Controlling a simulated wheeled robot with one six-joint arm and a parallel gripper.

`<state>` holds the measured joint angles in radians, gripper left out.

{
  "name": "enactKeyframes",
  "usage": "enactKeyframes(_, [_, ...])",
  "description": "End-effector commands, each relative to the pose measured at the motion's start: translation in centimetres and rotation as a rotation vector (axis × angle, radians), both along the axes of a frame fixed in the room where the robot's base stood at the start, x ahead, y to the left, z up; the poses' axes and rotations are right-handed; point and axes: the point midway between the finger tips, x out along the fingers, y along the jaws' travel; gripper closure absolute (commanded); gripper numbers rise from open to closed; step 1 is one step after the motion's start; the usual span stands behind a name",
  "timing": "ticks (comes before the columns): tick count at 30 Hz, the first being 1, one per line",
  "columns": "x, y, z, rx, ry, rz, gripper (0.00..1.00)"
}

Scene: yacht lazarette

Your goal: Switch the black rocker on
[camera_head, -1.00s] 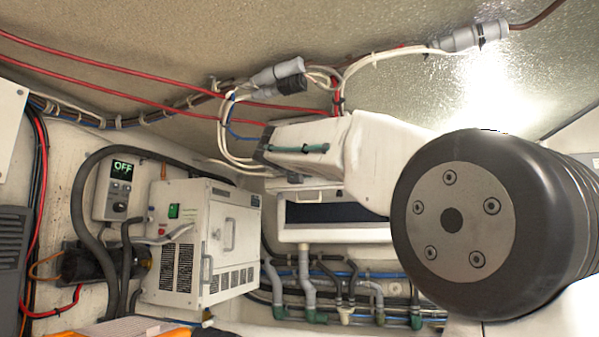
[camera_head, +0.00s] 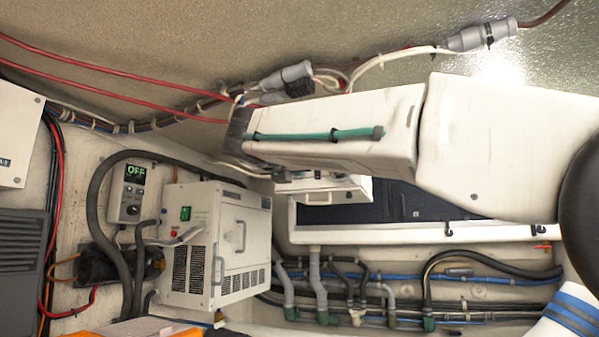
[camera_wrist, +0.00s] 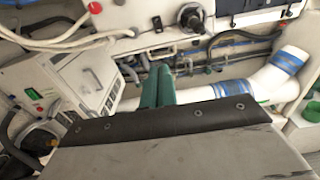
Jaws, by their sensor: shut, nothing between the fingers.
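I cannot make out the black rocker for certain. In the wrist view a white panel (camera_wrist: 126,17) at the top carries a red button (camera_wrist: 94,7), a small dark part (camera_wrist: 157,23) that may be the rocker, and a round black knob (camera_wrist: 190,17). My gripper (camera_wrist: 157,72) shows there as two teal fingers, shut together and empty. They point toward the pipes below the panel, and I see no clear contact. In the head view my arm hides the gripper. A wall controller (camera_head: 128,192) there shows "OFF" in green.
A white vented unit (camera_head: 215,245) with a green-lit switch (camera_head: 185,213) stands at left; it also shows in the wrist view (camera_wrist: 60,85). Red cables (camera_head: 110,85) cross overhead. Pipes and hoses (camera_head: 315,290) run low along the wall. A white pipe with blue bands (camera_wrist: 270,78) lies right.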

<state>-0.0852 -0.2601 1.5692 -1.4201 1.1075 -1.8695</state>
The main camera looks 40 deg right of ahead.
Motion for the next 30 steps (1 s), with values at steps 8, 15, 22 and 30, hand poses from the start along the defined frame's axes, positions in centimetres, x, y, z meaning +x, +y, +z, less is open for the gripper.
enactKeyframes(8, [0.0,0.0,0.0,0.000,0.000,0.000,1.00])
enactKeyframes(15, [0.0,0.0,0.0,0.001,-0.001,0.001,1.00])
enactKeyframes(22, [0.2,0.1,-1.2,0.146,-0.151,-0.003,1.00])
enactKeyframes(30, [-2.2,2.5,-19.3,0.925,-0.503,-0.231,1.00])
